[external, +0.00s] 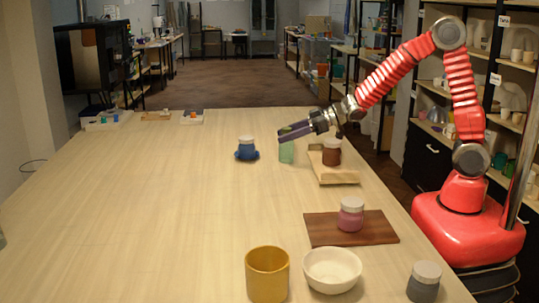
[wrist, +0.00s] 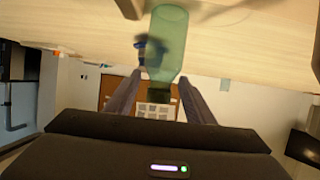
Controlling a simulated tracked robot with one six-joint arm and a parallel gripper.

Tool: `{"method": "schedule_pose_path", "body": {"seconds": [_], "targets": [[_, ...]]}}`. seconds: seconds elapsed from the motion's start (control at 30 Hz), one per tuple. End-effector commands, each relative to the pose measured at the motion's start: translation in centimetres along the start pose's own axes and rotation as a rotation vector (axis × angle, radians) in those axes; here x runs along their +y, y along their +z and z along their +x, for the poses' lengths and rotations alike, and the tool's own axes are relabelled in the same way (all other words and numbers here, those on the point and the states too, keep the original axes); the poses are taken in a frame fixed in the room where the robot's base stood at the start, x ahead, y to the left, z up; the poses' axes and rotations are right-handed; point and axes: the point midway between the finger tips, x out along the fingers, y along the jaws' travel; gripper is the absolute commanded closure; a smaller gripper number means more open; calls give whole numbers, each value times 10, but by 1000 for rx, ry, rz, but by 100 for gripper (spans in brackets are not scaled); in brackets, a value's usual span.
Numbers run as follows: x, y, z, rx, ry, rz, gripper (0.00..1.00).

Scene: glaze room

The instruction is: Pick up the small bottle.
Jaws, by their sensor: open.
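A small translucent green bottle (external: 286,153) stands upright on the wooden table, partly hidden behind my gripper (external: 284,133). In the wrist view, where the scene appears upside down, the green bottle (wrist: 168,42) shows its body beyond the fingers, and its narrower neck reaches between them. My gripper (wrist: 160,92) is open, with one finger on each side of the neck. I cannot tell whether either finger touches the glass.
A blue-based jar (external: 246,148) stands left of the bottle. Close on the right, a wooden tray (external: 338,176) holds a brown jar (external: 332,154). Nearer are a pink jar (external: 350,216) on a dark board (external: 318,229), a yellow cup (external: 267,276), a white bowl (external: 331,286) and a grey jar (external: 424,282).

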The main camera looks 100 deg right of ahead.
Motion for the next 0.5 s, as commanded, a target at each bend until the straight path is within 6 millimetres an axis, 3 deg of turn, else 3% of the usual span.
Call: {"method": "schedule_pose_path", "body": {"seconds": [0.3,0.5], "targets": [[0,3,34,-2,-1,1,51],[0,2,40,-1,0,0,51]]}}
